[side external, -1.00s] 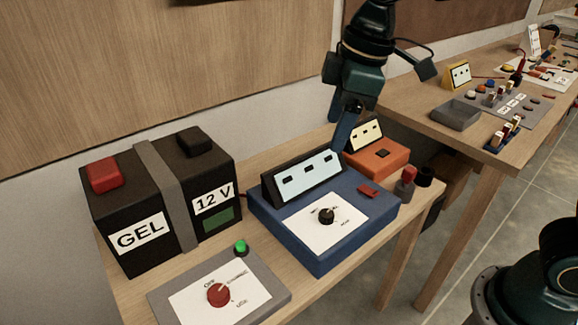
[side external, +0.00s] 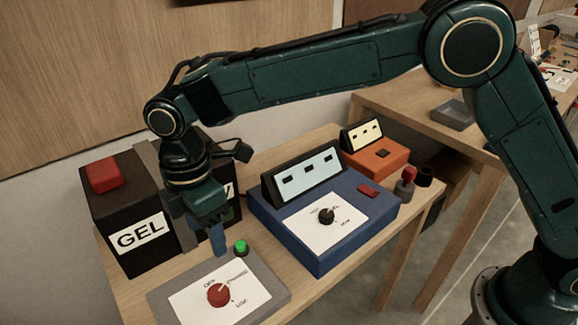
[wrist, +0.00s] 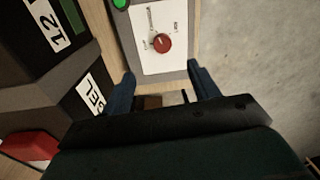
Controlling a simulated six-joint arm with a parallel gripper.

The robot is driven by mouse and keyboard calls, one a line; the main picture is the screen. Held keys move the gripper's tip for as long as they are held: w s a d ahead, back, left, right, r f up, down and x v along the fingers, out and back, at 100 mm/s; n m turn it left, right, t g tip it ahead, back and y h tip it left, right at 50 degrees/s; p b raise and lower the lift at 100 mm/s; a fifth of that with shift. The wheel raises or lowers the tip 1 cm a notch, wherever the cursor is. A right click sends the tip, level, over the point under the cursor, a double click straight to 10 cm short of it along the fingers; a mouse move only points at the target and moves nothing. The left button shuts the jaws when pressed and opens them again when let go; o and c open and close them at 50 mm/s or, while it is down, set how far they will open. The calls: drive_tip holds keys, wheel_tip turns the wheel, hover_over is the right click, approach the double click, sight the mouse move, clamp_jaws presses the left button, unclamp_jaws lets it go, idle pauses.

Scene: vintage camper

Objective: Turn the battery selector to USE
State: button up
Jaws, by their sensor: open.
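The battery selector is a red round knob (side external: 218,295) on a white label plate (side external: 190,300) set on a grey panel (side external: 262,272). It also shows in the wrist view (wrist: 162,43). My gripper (side external: 215,240) hangs above the panel's back edge, apart from the knob. In the wrist view its two blue fingers (wrist: 160,73) are spread and empty, with the knob beyond the tips.
A black GEL battery (side external: 120,215) stands close behind my gripper. A green button or lamp (side external: 241,247) sits at the panel's back corner. A blue box (side external: 330,255) with a black knob stands to the right, with an orange box (side external: 385,160) behind it.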

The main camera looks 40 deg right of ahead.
sight(217, 292)
drive_tip(key=shift+s+a+f+n, duration=0.1)
drive_tip(key=shift+a+f+n, duration=0.2)
drive_tip(key=shift+a+f, duration=0.5)
drive_tip(key=shift+f, duration=0.15)
drive_tip(key=f, duration=0.9)
drive_tip(key=s+f, duration=0.1)
drive_tip(key=f, duration=0.3)
drive_tip(key=shift+d+f, duration=0.1)
drive_tip(key=shift+f, duration=0.15)
drive_tip(key=c, duration=1)
